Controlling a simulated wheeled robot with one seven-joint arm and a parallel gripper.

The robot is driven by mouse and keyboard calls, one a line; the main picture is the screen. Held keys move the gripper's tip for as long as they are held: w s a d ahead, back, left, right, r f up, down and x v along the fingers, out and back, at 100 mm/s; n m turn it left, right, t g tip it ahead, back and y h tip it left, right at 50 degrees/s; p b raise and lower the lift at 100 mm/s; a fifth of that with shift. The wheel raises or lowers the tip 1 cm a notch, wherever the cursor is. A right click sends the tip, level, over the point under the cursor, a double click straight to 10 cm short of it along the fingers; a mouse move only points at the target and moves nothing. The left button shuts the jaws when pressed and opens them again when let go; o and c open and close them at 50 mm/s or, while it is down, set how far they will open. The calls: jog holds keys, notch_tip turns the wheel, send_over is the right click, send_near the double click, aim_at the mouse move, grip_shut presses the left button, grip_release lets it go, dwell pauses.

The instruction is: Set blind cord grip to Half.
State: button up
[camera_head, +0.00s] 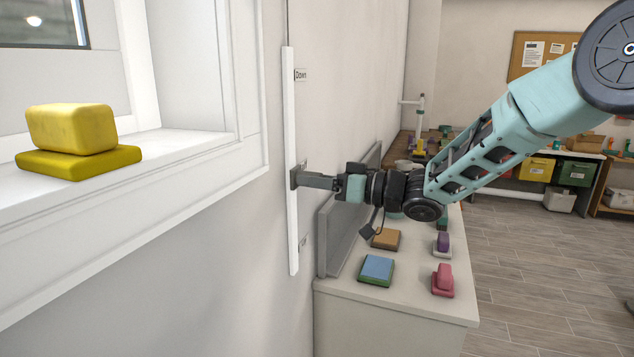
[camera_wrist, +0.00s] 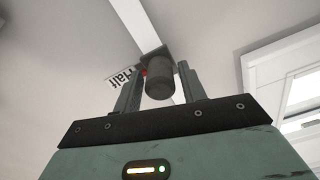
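The blind cord grip is a dark grey round knob (camera_wrist: 159,80) on a white vertical rail (camera_head: 290,120). The rail also shows in the wrist view (camera_wrist: 136,22). A "Half" label (camera_wrist: 122,77) is beside the knob in the wrist view. My gripper (camera_head: 303,179) is level with the middle of the rail in the head view. In the wrist view its fingers (camera_wrist: 161,82) stand either side of the knob, with narrow gaps showing, so it looks open around it. A "Down" label (camera_head: 301,75) is near the rail's top; a lower label (camera_head: 303,243) is unreadable.
A window sill (camera_head: 150,152) with a yellow sponge-like block (camera_head: 70,128) juts out left of the rail. Below my arm, a white counter (camera_head: 400,298) holds several small coloured objects, with a grey panel (camera_head: 330,240) along the wall. Floor (camera_head: 540,260) is open at right.

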jog(key=shift+o, duration=0.3)
jog(key=shift+d+f, duration=0.1)
jog(key=shift+s+d, duration=0.1)
jog(key=shift+d, duration=0.15)
jog(key=b+v, duration=0.3)
jog(key=v, duration=1.3)
jog(key=shift+s+d+b, duration=0.15)
jog(key=shift+d+b, duration=0.2)
jog(key=s+a+f+m+t+h, duration=0.2)
jog(key=s+a+f+m+h, duration=0.25)
jog(key=s+f+h, duration=0.5)
jog(key=s+d+f+g+h, duration=0.1)
jog(key=s+f+g+h, duration=0.1)
jog(key=s, duration=0.5)
jog(key=s+d+f+g+h, duration=0.1)
jog(key=s+f+g+h, duration=0.1)
jog(key=s, duration=0.6)
jog(key=s+d+f+n+g+h, duration=0.1)
jog(key=s+f+g+h, duration=0.1)
jog(key=s, duration=0.6)
jog(key=shift+s+d+g+h, duration=0.3)
jog(key=shift+g+h, duration=0.15)
jog(key=shift+g, duration=0.65)
